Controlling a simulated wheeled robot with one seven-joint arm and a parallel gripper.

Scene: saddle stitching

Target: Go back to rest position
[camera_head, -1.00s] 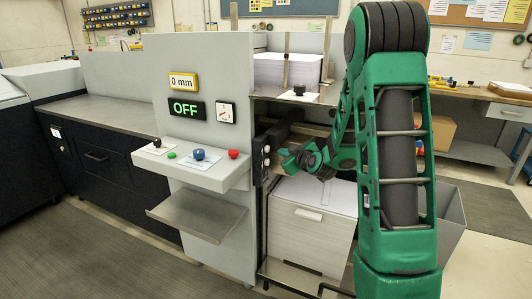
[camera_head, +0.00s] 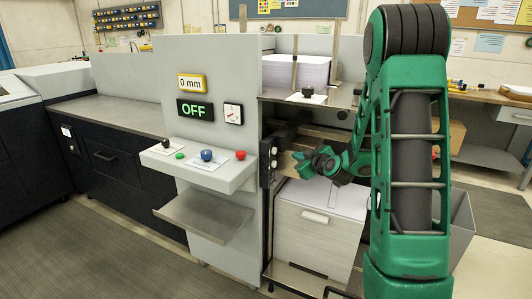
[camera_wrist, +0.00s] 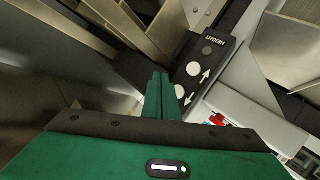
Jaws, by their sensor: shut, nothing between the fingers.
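My gripper (camera_head: 299,160) is at the end of the green arm, in front of the gap between the control panel and the paper stack. It is shut and empty. In the wrist view my gripper (camera_wrist: 160,80) shows its two green fingers pressed together. Beside the fingertips is a black HEIGHT button strip (camera_wrist: 204,68) with white round buttons and arrows. The strip also shows in the head view (camera_head: 267,160) on the edge of the grey machine. I cannot tell how far the fingertips are from it.
The grey machine (camera_head: 130,85) carries an OFF display (camera_head: 195,109) and a console (camera_head: 200,165) with coloured knobs. A white paper stack (camera_head: 315,240) stands below the gripper. A grey bin (camera_head: 461,225) is behind my arm. Open floor (camera_head: 80,270) lies at the front left.

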